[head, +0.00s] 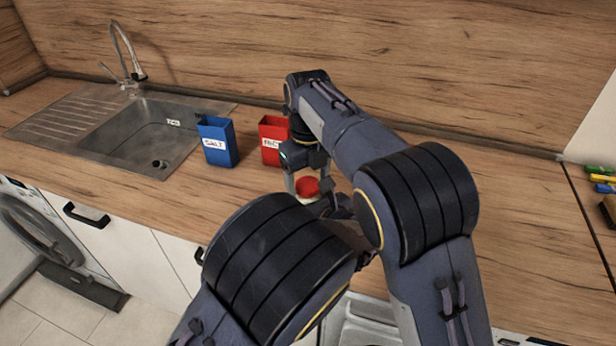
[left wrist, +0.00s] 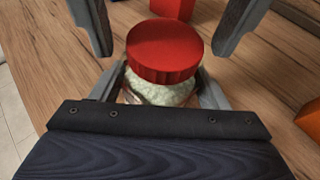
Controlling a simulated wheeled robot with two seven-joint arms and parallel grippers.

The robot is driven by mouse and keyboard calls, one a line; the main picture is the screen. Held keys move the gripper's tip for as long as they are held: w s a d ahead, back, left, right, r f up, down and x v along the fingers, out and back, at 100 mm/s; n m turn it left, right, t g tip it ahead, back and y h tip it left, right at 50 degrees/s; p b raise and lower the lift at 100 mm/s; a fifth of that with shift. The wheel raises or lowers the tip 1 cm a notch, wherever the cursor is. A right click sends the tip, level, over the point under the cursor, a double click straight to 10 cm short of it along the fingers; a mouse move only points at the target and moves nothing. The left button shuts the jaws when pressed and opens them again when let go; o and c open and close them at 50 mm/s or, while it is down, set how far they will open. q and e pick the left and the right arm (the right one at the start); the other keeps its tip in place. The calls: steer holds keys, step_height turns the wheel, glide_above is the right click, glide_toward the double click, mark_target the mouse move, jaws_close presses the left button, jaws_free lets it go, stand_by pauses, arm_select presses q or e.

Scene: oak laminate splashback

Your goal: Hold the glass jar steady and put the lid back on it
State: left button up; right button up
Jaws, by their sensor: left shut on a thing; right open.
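The glass jar (head: 307,199) with pale contents stands on the wooden worktop; its body also shows in the left wrist view (left wrist: 163,93). The red lid (head: 307,186) is on top of the jar's mouth, also seen in the left wrist view (left wrist: 164,50). I cannot tell whether it is fully seated. My left gripper (left wrist: 161,72) is shut on the jar, one finger on each side below the lid. My right gripper (head: 308,183) is open above the jar, its fingers apart from the lid on either side. My left gripper is mostly hidden by the arms in the head view.
A red box (head: 270,141) stands just behind the jar, and a blue salt box (head: 217,142) is to its left. The sink (head: 140,135) lies further left. Coloured items (head: 602,180) sit at the far right. The worktop right of my arms is clear.

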steer(key=shift+r, duration=2.25)
